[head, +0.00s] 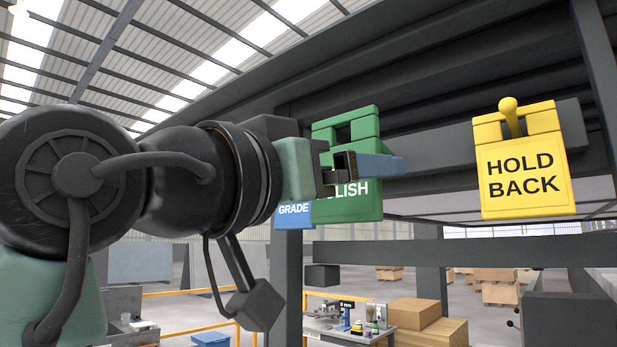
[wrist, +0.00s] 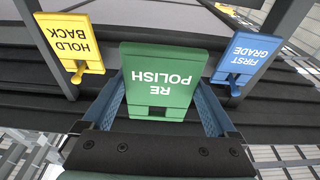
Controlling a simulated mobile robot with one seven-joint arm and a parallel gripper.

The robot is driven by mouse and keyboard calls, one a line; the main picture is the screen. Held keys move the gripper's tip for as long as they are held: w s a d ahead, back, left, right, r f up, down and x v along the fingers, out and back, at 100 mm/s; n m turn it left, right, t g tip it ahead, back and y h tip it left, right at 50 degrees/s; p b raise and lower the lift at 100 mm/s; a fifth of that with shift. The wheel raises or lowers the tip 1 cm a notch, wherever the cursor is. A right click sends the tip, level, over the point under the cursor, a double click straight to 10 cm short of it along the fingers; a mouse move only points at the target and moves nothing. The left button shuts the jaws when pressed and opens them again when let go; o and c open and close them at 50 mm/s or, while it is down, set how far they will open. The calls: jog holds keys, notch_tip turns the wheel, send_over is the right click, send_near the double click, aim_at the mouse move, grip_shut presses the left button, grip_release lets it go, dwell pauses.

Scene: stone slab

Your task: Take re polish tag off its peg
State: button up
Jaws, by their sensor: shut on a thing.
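The green RE POLISH tag (wrist: 160,80) shows upside down in the wrist view, between the two blue fingers of my gripper (wrist: 158,92). The fingers are shut on its side edges. In the head view the green tag (head: 345,207) is partly covered by my gripper (head: 372,166), which reaches across its upper front from the left. The tag looks upright there. Its top opening shows dark in both views, and I see no peg through it. Whether the tag touches a peg or the beam behind is hidden.
The yellow HOLD BACK tag (head: 524,172) hangs on a yellow peg (head: 509,112) at the right. The blue FIRST GRADE tag (wrist: 239,62) hangs close beside the green one and is mostly hidden in the head view. A dark beam (head: 440,152) runs behind the tags.

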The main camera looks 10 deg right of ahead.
notch_tip(320, 180, down, 7)
jog(key=s+a+b, duration=0.1)
jog(key=a+b, duration=0.1)
jog(key=b, duration=0.3)
jog(key=shift+s, duration=0.3)
